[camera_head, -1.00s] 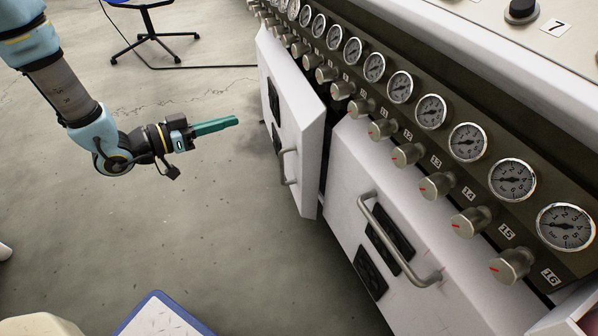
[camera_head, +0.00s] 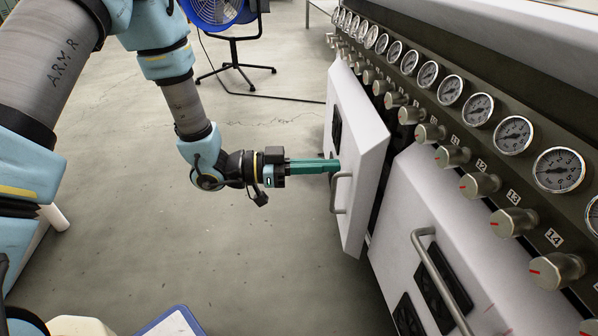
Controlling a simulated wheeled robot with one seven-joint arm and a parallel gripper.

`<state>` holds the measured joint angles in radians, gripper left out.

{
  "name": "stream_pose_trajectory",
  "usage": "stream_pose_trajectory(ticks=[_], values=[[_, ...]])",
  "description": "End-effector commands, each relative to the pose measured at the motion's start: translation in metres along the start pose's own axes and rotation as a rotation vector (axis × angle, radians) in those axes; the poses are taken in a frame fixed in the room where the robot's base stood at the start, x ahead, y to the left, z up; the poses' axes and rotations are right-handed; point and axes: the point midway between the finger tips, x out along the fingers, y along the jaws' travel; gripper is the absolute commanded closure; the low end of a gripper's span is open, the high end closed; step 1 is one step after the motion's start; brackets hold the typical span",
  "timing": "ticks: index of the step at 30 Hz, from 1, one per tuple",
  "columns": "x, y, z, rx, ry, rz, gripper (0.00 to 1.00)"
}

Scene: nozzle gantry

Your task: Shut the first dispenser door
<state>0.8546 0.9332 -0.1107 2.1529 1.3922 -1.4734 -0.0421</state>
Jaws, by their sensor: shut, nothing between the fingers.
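The first dispenser door (camera_head: 358,157) is a white panel with a metal bar handle (camera_head: 340,193). It stands ajar, swung out from the cabinet, with a dark gap along its right edge. My gripper (camera_head: 334,165) has green fingers that are shut and empty. The fingertips are at the outer face of this door, just above the top of its handle. I cannot tell whether they touch the door.
A second white door (camera_head: 430,200) with a bar handle sits nearer, flush with the cabinet. Knobs and gauges (camera_head: 514,135) line the panel above. A blue fan (camera_head: 213,12) on a stand is behind, with a cable on the floor.

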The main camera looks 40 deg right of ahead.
Motion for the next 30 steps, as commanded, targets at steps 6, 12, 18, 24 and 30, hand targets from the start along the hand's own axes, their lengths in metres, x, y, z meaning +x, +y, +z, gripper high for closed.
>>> stream_pose_trajectory(ticks=[6, 12, 18, 24, 30], values=[[0.026, 0.000, 0.001, 0.003, 0.001, 0.001, 1.00], [0.033, 0.000, 0.000, 0.001, 0.001, -0.002, 1.00], [0.032, 0.000, -0.001, 0.001, 0.001, -0.002, 1.00], [0.050, 0.002, -0.002, 0.000, 0.001, 0.002, 1.00], [0.091, 0.005, -0.002, 0.001, 0.001, 0.001, 1.00]])
